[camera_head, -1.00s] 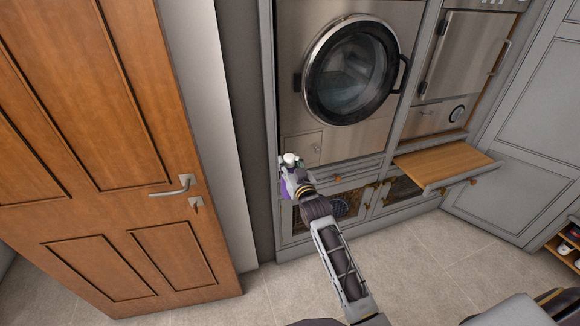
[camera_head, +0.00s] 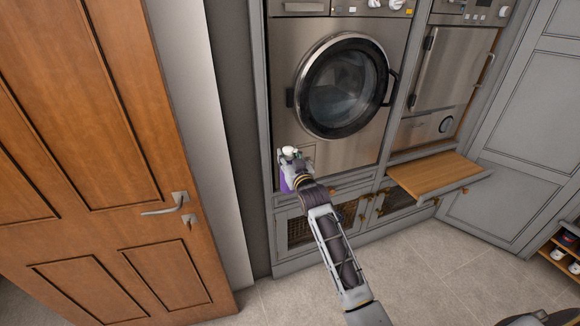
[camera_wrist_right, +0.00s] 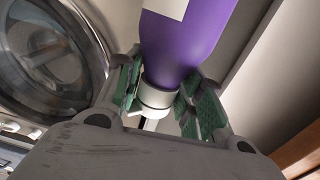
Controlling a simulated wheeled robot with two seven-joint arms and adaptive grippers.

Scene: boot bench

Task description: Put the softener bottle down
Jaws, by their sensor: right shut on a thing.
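The softener bottle is purple with a white neck and cap. In the head view its purple side (camera_head: 284,184) shows beside my right gripper (camera_head: 291,162), low in front of the washing machine. In the right wrist view the purple body (camera_wrist_right: 187,38) with part of a pale label fills the top middle. My right gripper (camera_wrist_right: 165,98) is shut on the bottle at its white neck, with a green-padded finger on each side. The bottle's base is out of the wrist view, and what lies under it cannot be told. My left gripper is not in view.
The washing machine (camera_head: 285,128) has a round glass door. A pulled-out wooden shelf (camera_head: 436,172) juts out to the right. Basket compartments (camera_head: 312,226) lie below. A wooden door (camera_head: 95,190) stands at left, a shoe rack (camera_head: 562,262) at far right. The floor (camera_head: 430,275) is clear.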

